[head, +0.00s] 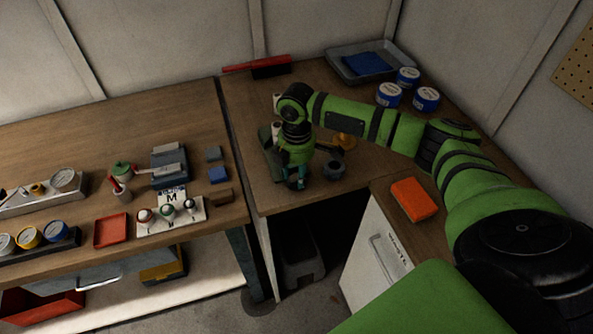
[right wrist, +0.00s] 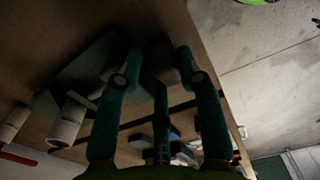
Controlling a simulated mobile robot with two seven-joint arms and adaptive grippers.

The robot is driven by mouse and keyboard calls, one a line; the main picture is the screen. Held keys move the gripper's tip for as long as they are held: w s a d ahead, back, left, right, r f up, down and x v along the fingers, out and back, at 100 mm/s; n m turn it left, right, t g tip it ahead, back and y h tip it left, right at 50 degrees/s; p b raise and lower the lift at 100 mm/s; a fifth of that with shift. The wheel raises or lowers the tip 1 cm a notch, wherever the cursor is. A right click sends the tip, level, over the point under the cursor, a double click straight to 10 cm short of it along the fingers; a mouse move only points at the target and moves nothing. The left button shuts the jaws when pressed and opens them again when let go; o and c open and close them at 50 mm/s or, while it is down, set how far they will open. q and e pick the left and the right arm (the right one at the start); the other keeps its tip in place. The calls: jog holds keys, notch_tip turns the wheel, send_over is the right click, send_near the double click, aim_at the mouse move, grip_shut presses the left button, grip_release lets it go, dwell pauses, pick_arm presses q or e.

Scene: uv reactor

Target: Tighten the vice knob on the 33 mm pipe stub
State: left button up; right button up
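A grey-green vice-like fixture (head: 267,140) stands on the right-hand bench, partly hidden behind my right gripper. My right arm reaches in from the right, and my right gripper (head: 297,183) points down beside the fixture near the bench's front edge. In the right wrist view, the teal fingers of the gripper (right wrist: 161,78) stand apart, with a dark block-like part (right wrist: 160,52) between or beyond their tips; I cannot tell whether they touch it. A pale pipe-like cylinder (right wrist: 68,122) lies left of the fingers, by the grey-green plate (right wrist: 72,82). The knob is not clearly identifiable. My left gripper is out of view.
A brass-coloured round part (head: 344,141) and a dark grey ring (head: 334,168) sit right of the gripper. Blue-and-white tins (head: 388,94), a grey tray (head: 345,62) and a red-handled tool (head: 260,66) lie farther back. An orange box (head: 413,199) rests at right.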

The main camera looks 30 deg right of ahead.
jog(key=shift+s+d+y+p, duration=0.1)
jog(key=shift+d+y+p, duration=0.25)
jog(key=shift+y, duration=0.55)
jog(key=shift+d+f+t+y, duration=0.1)
jog(key=shift+f+t+y, duration=0.1)
jog(key=shift+t+y, duration=0.35)
jog(key=y+b, duration=0.2)
jog(key=shift+d+f+y, duration=0.2)
jog(key=shift+d+y, duration=0.1)
jog(key=shift+y, duration=0.05)
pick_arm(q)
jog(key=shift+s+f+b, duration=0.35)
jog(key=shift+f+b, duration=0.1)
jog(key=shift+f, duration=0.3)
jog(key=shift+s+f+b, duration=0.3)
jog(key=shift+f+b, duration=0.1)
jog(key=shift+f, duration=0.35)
pick_arm(e)
jog(key=shift+r+t+y, duration=0.1)
jog(key=shift+t+y, duration=0.15)
jog(key=shift+y, duration=0.35)
jog(key=shift+d, duration=0.1)
jog(key=o, duration=0.9)
